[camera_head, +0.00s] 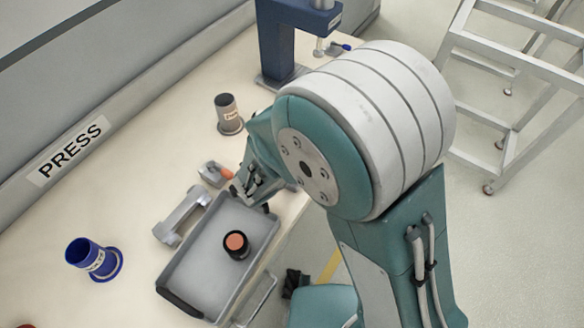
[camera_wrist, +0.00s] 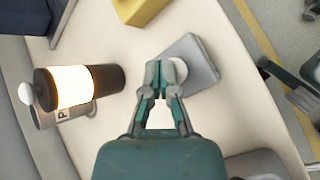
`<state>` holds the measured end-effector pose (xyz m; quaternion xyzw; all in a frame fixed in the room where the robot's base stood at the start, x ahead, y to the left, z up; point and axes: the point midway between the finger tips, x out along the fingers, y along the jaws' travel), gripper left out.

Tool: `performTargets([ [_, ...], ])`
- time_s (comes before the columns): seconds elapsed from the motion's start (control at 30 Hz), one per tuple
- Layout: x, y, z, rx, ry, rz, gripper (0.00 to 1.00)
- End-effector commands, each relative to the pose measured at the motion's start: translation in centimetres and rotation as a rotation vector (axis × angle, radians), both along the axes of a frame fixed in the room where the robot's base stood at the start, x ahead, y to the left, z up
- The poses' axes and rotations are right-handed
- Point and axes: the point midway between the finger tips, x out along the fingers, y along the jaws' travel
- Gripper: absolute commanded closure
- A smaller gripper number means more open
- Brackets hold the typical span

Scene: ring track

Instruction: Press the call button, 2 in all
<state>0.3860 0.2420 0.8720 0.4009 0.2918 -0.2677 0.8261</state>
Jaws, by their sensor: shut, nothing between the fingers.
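In the wrist view a flat grey box with a pale round button (camera_wrist: 181,68) on it sits on the bench just beyond my fingers. I take it for the call button. My gripper (camera_wrist: 166,77) is shut and empty, and its fingertips overlap the near left edge of the box. I cannot tell whether they touch the button.
The head view shows a grey tray (camera_head: 190,262) holding a black pot with an orange top (camera_head: 236,244), a blue cup (camera_head: 92,259), and a blue press stand (camera_head: 277,45).

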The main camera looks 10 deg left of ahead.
Motion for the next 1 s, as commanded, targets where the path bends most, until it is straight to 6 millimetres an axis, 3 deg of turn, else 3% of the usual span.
performTargets([
  [0.47,0.0,0.0,-0.2,0.0,0.001,0.0,1.0],
  [1.0,0.0,0.0,1.9,0.001,0.0,-0.001,1.0],
])
